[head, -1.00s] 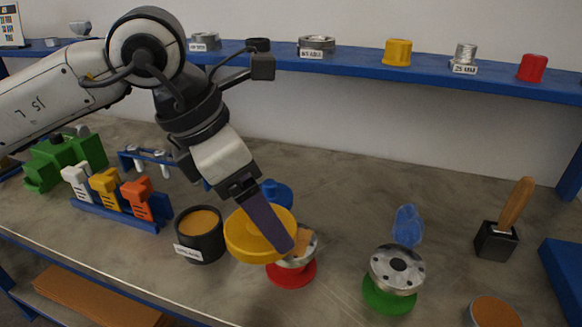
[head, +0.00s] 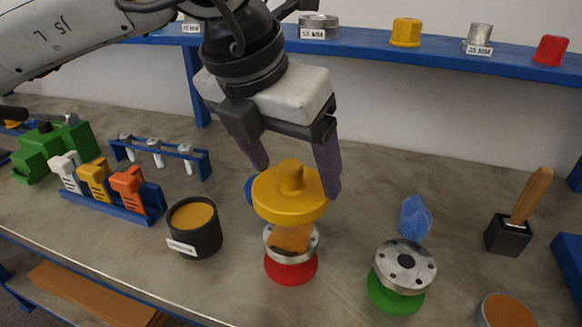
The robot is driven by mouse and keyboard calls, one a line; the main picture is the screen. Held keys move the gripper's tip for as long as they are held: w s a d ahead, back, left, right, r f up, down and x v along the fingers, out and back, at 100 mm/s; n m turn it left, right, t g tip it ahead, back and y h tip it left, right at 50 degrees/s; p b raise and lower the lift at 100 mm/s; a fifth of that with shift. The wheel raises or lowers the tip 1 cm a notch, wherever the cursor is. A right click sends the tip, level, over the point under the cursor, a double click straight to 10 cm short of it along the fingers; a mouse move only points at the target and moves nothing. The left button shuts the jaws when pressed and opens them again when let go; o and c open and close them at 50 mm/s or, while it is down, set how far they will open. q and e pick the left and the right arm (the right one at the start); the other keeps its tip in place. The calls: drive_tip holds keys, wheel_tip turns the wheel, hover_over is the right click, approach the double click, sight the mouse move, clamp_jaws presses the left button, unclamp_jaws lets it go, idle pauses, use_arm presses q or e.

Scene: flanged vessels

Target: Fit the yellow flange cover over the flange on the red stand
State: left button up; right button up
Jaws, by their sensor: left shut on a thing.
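The yellow flange cover (head: 289,197) is a round cap with a knob on top. It hangs nearly level between the fingers of my left gripper (head: 297,178), which is shut on it. One finger is at its right rim and the other is at its far left side. The silver flange (head: 308,248) on the red stand (head: 291,270) is just below the cover, with an orange-brown patch on it. The cover hides the flange's back part, and I cannot tell if they touch. My right gripper is not in view.
A second silver flange (head: 405,263) sits on a green stand (head: 395,297) to the right, with a blue crumpled thing (head: 414,218) behind it. A black pot (head: 200,240) stands left of the red stand. A brush (head: 508,236) stands far right. A blue shelf (head: 460,67) runs behind.

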sight(291, 193)
use_arm(q)
wheel_tip(291, 193, down, 2)
drive_tip(key=shift+f+b, duration=0.2)
drive_tip(key=shift+b, duration=0.85)
wheel_tip(291, 193, down, 2)
drive_tip(key=shift+f+b, duration=0.1)
drive_tip(key=shift+b, duration=1)
drive_tip(key=shift+b, duration=0.3)
drive_tip(key=shift+f+b, duration=2.4)
drive_tip(key=o, duration=1.2)
